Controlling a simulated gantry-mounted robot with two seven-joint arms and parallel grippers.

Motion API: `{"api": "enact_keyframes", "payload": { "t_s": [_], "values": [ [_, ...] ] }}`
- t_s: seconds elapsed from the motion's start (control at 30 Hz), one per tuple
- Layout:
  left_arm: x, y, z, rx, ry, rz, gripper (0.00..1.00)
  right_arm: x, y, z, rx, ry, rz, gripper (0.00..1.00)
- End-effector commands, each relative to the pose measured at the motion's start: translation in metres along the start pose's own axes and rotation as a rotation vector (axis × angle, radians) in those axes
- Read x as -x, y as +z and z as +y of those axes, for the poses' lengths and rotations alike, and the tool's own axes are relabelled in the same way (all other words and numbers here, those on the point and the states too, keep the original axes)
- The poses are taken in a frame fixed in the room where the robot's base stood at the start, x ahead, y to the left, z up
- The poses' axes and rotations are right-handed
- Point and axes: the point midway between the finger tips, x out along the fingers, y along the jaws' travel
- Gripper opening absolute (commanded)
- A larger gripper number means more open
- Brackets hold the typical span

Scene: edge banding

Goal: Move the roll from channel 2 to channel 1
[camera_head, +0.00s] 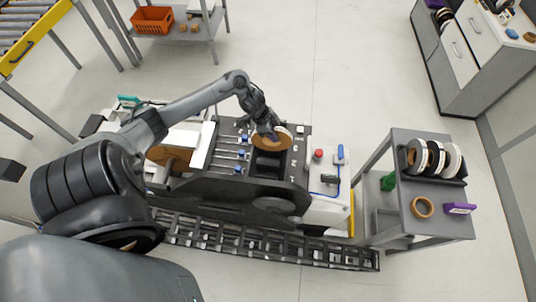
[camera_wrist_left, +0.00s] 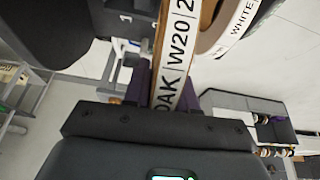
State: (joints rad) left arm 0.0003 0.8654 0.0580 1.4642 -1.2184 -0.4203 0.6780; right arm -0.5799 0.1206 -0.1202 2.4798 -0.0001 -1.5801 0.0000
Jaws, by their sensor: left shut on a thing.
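My left gripper (camera_head: 266,130) is over the dark magazine (camera_head: 285,187) of the edge banding machine. It is shut on a brown roll (camera_head: 270,142) with a pale rim. In the left wrist view the held roll (camera_wrist_left: 175,60) stands edge-on between the fingers, and its label reads "OAK W20", the rest cut off. A second roll (camera_wrist_left: 236,30), labelled "WHITE", is close beside it. White channel markings (camera_head: 295,160) run down the magazine's right side, too small to read surely. I cannot tell whether the held roll touches the magazine. My right gripper is not in view.
A grey cart (camera_head: 455,218) at the right holds several upright rolls in a black rack (camera_head: 448,178), a flat tan roll (camera_head: 422,207) and a purple box (camera_head: 460,208). A red button (camera_head: 319,154) is on the machine's white panel. A slatted conveyor (camera_head: 300,251) runs along the front.

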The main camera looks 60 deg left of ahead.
Motion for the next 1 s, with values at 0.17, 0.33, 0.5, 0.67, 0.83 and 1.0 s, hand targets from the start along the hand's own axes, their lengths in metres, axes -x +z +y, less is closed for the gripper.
{"api": "enact_keyframes", "payload": {
  "t_s": [0.17,0.33,0.5,0.67,0.83,1.0],
  "values": [
    [0.018,-0.022,0.020,0.007,-0.006,-0.001,0.00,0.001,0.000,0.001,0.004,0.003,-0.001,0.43],
    [0.020,-0.011,0.052,-0.008,0.005,-0.004,0.00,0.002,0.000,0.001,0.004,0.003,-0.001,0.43],
    [0.016,0.008,0.071,-0.026,0.013,-0.003,0.00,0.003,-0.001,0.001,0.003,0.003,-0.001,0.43],
    [0.008,0.023,0.077,-0.025,0.012,0.000,0.00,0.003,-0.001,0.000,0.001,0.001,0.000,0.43],
    [-0.017,0.036,0.079,-0.024,0.011,0.000,0.00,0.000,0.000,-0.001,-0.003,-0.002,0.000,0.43],
    [-0.039,0.044,0.079,-0.026,0.010,0.001,0.00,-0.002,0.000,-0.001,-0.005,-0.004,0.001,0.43]
  ]
}}
